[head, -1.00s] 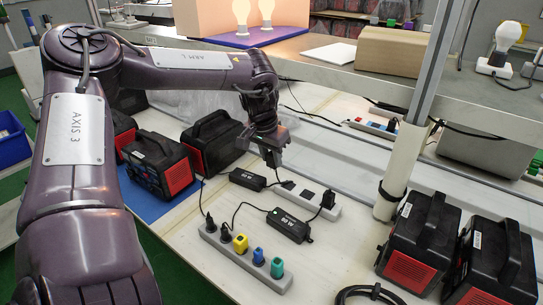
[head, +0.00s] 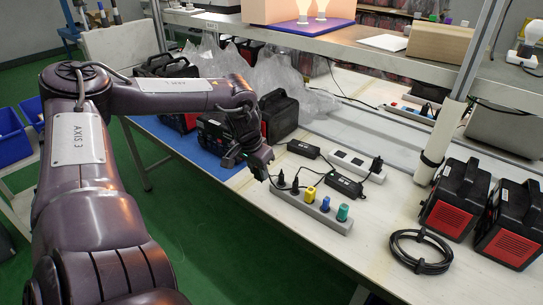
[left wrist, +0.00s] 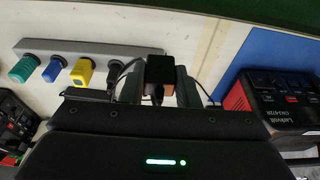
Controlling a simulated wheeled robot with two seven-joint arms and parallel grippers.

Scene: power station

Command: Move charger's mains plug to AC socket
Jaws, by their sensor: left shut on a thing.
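My left gripper (head: 262,168) is beside the left end of the front power strip (head: 325,216). In the left wrist view the gripper (left wrist: 158,88) is shut on a black plug (left wrist: 158,68), between its fingers and raised above the strip. Its pins are not clearly visible. Two black charger bricks (head: 303,149) (head: 346,187) lie on the bench with thin cables. A second, white strip (head: 350,164) with sockets lies behind them, a black plug (head: 377,164) at its right end. A power station (left wrist: 270,100) with a red side stands on the blue mat. My right gripper is not in view.
Yellow (head: 310,194), blue (head: 325,204) and teal (head: 342,213) plugs stand in the front strip. A coiled black cable (head: 420,252) and two power stations (head: 457,200) (head: 512,225) are at right, a white post (head: 438,140) behind. Plastic wrap (head: 215,62) lies behind my arm.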

